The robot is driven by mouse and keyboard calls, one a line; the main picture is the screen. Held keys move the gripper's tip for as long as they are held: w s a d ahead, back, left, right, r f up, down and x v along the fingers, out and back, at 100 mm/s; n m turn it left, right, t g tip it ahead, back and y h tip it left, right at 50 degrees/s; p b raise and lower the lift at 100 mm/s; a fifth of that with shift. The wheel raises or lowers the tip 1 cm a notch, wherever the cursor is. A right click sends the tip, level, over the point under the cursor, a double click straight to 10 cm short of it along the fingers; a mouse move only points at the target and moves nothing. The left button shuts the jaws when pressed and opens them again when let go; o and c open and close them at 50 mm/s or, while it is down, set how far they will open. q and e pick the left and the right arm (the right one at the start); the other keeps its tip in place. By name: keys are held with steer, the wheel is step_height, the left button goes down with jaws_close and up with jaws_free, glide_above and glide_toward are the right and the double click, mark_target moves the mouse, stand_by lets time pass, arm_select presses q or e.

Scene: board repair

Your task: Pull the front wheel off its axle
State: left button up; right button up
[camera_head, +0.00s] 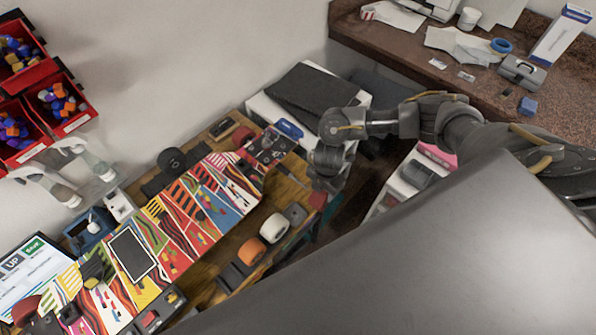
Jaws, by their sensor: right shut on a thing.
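A board with a bright striped pattern (205,200) lies slantwise on the wooden workbench. My right gripper (319,190) is past the board's upper right end, apart from these wheels. The axle cannot be made out. My left gripper is not in view.
Red bins (68,122) with coloured parts hang on the wall at left. A dark case (312,90) lies on a white surface behind my right gripper. A brown counter (395,45) at upper right holds papers, blue tape (501,45) and a box (561,36).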

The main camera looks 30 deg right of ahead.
steer(key=shift+s+d+r+p, duration=0.2)
steer(key=shift+s+r+p, duration=0.1)
steer(key=shift+s+r, duration=0.35)
steer(key=shift+r, duration=0.2)
steer(key=s+r, duration=0.1)
steer(key=s+d+r, duration=0.1)
steer(key=shift+s+r, duration=0.1)
steer(key=shift+r, duration=0.3)
steer(key=shift+a, duration=0.1)
